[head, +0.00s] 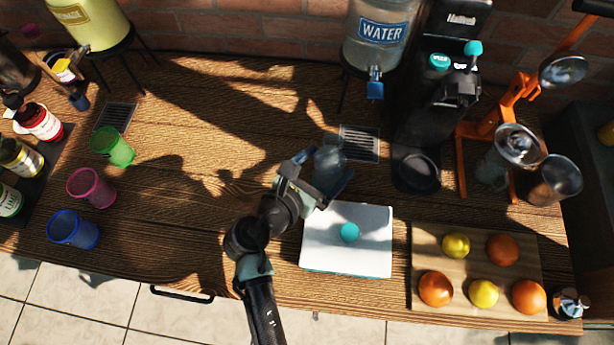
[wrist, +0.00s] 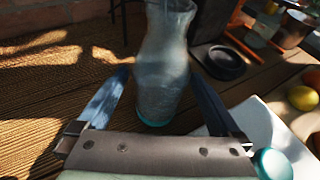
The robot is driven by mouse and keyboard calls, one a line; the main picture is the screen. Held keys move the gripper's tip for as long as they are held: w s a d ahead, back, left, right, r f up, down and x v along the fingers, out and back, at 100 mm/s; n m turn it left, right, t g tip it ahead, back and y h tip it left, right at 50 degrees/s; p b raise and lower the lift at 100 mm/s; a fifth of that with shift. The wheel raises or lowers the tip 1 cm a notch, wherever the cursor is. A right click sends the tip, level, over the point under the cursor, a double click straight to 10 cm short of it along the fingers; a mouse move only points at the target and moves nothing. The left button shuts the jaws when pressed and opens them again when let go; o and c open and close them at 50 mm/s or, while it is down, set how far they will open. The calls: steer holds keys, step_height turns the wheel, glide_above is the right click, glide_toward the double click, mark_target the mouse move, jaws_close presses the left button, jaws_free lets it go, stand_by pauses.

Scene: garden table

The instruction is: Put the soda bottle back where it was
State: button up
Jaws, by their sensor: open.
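The soda bottle (head: 329,160) is a clear bottle standing upright on the wooden table, just left of a grey drain grate. In the wrist view the bottle (wrist: 163,60) shows a teal base and stands between the blue fingers. My gripper (head: 326,168) is open around it, with one finger on each side. In the wrist view my gripper (wrist: 160,80) shows a gap on both sides of the bottle's lower body.
The black soda machine (head: 445,90) with teal parts stands at the back right. A white box (head: 325,245) with a teal knob is just in front. The water dispenser (head: 378,40) stands behind. Fruit lies on a board (head: 425,240). Coloured cups, including a pink cup (head: 90,188), stand left; mid-left table is clear.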

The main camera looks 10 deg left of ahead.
steer(key=v, duration=1.1)
steer(key=w+r+m+t+y, duration=0.2)
steer(key=w+r+m, duration=0.35)
steer(key=r, duration=0.35)
steer(key=w+r+m+t+y, duration=0.15)
steer(key=w+r+m, duration=0.35)
steer(key=r, duration=0.5)
steer(key=w+r+m+t+y, duration=0.1)
steer(key=w+r+m+t, duration=0.2)
steer(key=r+m, duration=0.5)
steer(key=s+d+r+m+t, duration=0.2)
steer(key=s+r+m+t, duration=0.1)
steer(key=r, duration=0.7)
steer(key=s+d+r+m+t+y, duration=0.1)
steer(key=s+d+r+m+t, duration=0.1)
steer(key=r, duration=0.8)
steer(key=s+d+r+m+t+y, duration=0.1)
steer(key=s+r+m+t, duration=0.3)
steer(key=r, duration=0.6)
steer(key=shift+s+d+m+b, duration=0.45)
steer(key=shift+s+m, duration=0.5)
steer(key=shift+m, duration=0.3)
steer(key=shift+f, duration=0.1)
